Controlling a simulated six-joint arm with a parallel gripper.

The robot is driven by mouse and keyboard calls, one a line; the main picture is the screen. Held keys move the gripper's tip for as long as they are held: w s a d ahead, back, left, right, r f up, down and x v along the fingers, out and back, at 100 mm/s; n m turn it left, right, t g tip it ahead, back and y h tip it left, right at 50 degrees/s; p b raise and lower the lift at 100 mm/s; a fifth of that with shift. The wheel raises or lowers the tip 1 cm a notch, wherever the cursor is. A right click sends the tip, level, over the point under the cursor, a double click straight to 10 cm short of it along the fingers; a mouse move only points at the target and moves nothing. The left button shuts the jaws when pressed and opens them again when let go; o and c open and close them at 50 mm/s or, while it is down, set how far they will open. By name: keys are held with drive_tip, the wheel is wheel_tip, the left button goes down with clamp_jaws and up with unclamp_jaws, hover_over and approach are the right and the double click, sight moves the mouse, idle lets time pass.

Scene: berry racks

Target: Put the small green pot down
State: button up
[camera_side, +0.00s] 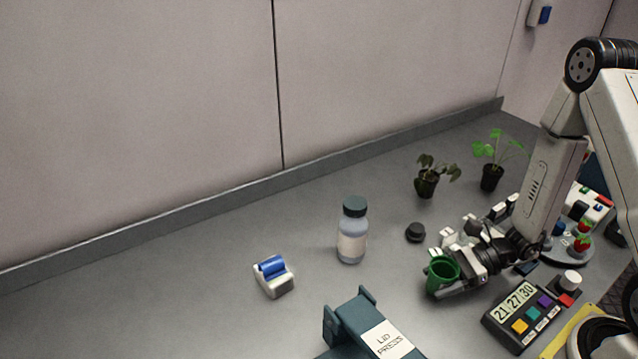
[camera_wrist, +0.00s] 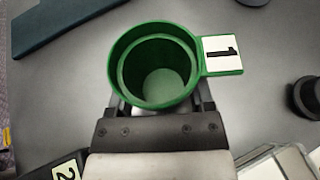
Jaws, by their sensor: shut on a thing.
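The small green pot (camera_side: 442,273) is an open-topped cup, empty inside. In the wrist view the green pot (camera_wrist: 155,66) has a tab at its right with a white label marked 1. My gripper (camera_side: 452,280) is shut on the pot, with one finger on each side of it in the wrist view (camera_wrist: 158,104). The pot looks upright. I cannot tell whether its base touches the table or is a little above it.
A teal lid press (camera_side: 362,325) stands in front, left of the pot. A capped bottle (camera_side: 352,232), a black round knob (camera_side: 415,232) and a blue-and-white roller (camera_side: 273,276) stand around. A timer box (camera_side: 522,315) is at right. Two potted plants (camera_side: 427,184) (camera_side: 491,178) stand behind.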

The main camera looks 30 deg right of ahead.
drive_tip(key=o, duration=1.2)
drive_tip(key=shift+r, duration=0.1)
drive_tip(key=shift+r, duration=0.4)
drive_tip(key=shift+d+r, duration=0.2)
drive_tip(key=shift+v, duration=5.8)
drive_tip(key=shift+s, duration=0.1)
